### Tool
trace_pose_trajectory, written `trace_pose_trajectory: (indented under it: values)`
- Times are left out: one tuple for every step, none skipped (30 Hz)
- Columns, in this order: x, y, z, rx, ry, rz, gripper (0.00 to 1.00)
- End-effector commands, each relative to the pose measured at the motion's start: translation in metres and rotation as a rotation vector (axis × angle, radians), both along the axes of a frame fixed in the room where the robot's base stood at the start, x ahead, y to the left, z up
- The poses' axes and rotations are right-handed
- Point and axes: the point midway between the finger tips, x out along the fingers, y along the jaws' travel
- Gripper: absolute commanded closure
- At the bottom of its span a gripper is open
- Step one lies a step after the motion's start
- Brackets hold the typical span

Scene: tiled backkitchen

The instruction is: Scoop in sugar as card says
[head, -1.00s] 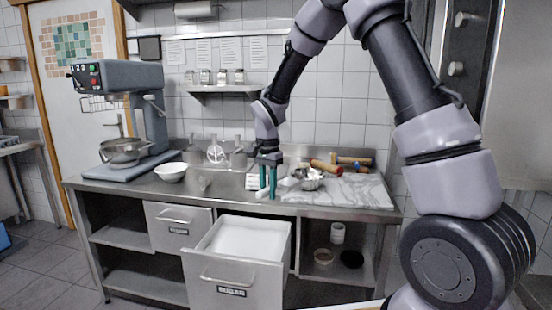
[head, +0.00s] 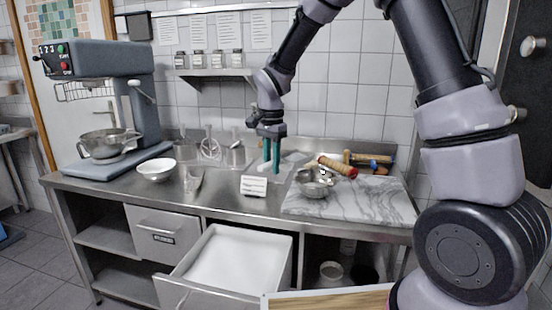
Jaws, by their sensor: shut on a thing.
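A small white card (head: 254,186) with printed lines stands on the steel counter; its text is too small to read. An open drawer (head: 283,265) below holds a white, level filling (head: 235,255) that looks like sugar. My gripper (head: 271,170) has teal fingers pointing down, above the counter just behind and right of the card. It is shut on a small pale thing (head: 262,167) that is hard to make out. A white bowl (head: 157,171) stands at the left, and a clear vessel (head: 193,181) stands between it and the card.
A mixer (head: 110,105) with a steel bowl (head: 103,144) stands at far left. A marble slab (head: 355,205) at right bears metal bowls (head: 314,187) and a rolling pin (head: 338,167). Utensil holders stand by the wall. A wooden board (head: 325,300) shows at the bottom.

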Motion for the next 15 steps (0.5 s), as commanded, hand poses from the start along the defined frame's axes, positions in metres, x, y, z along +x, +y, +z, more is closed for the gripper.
trace_pose_trajectory:
  values:
    - [0.001, 0.0, 0.0, 0.001, 0.001, 0.0, 1.0]
    - [0.001, -0.001, 0.0, 0.003, 0.003, -0.001, 1.0]
    - [0.002, -0.002, 0.0, 0.004, 0.006, -0.002, 1.0]
    - [0.003, -0.003, -0.001, 0.007, 0.008, -0.002, 1.0]
    - [0.003, -0.004, -0.001, 0.01, 0.012, -0.002, 1.0]
    - [0.005, -0.005, -0.001, 0.015, 0.018, -0.003, 1.0]
    - [0.006, -0.007, -0.002, 0.02, 0.023, -0.005, 1.0]
    - [0.007, -0.008, -0.002, 0.024, 0.028, -0.005, 1.0]
    - [0.009, -0.01, -0.003, 0.031, 0.035, -0.004, 1.0]
    - [0.011, -0.012, -0.003, 0.037, 0.041, -0.005, 1.0]
    - [0.012, -0.013, -0.003, 0.044, 0.045, -0.004, 1.0]
    - [0.014, -0.015, -0.003, 0.054, 0.052, -0.005, 1.0]
    - [0.016, -0.017, -0.003, 0.06, 0.058, -0.004, 1.0]
    - [0.017, -0.018, -0.004, 0.066, 0.063, -0.005, 1.0]
    - [0.019, -0.02, -0.004, 0.075, 0.071, -0.004, 1.0]
